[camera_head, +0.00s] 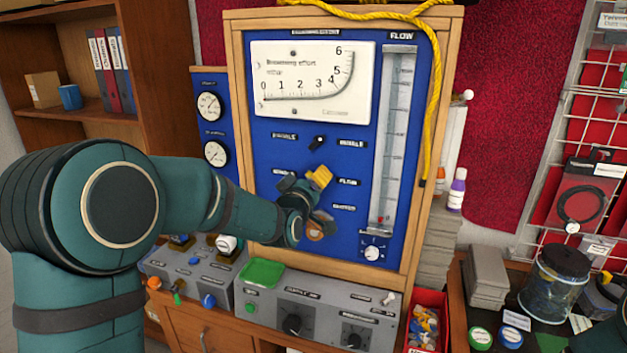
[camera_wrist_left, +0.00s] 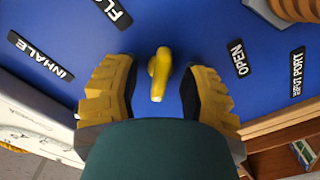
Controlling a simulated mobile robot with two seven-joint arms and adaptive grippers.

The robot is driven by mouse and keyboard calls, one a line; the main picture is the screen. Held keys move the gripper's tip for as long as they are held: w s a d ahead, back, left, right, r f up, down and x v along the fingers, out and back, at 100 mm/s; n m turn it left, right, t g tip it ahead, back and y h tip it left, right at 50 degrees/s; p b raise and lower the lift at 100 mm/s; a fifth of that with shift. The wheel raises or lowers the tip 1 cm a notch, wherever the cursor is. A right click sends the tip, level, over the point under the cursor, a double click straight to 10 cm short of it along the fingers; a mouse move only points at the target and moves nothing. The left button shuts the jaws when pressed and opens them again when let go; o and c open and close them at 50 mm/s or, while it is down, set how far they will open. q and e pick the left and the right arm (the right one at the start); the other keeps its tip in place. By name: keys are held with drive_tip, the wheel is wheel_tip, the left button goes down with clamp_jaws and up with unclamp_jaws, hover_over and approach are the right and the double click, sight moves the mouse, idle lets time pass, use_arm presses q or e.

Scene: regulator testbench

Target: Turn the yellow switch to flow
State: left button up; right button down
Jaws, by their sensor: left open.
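The yellow switch (camera_wrist_left: 159,75) stands out from the blue panel (camera_wrist_left: 150,30) in the left wrist view. Its free end points down toward my gripper's palm. My left gripper (camera_wrist_left: 157,85) is open, with one yellow-padded finger on each side of the switch. Gaps show between the switch and both fingers. In the head view the left gripper (camera_head: 312,192) is at the middle of the panel, left of the FLOW label (camera_head: 348,182). There I cannot clearly tell the switch from the yellow finger pad. The right gripper is not in view.
A black knob (camera_head: 318,142) sits just above the gripper. A flow tube (camera_head: 398,130) and a yellow rope (camera_head: 432,110) are at the panel's right side. A grey control box (camera_head: 315,308) with knobs stands below. A bookshelf (camera_head: 150,60) is at the left.

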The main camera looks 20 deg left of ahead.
use_arm(q)
clamp_jaws()
idle(0.3)
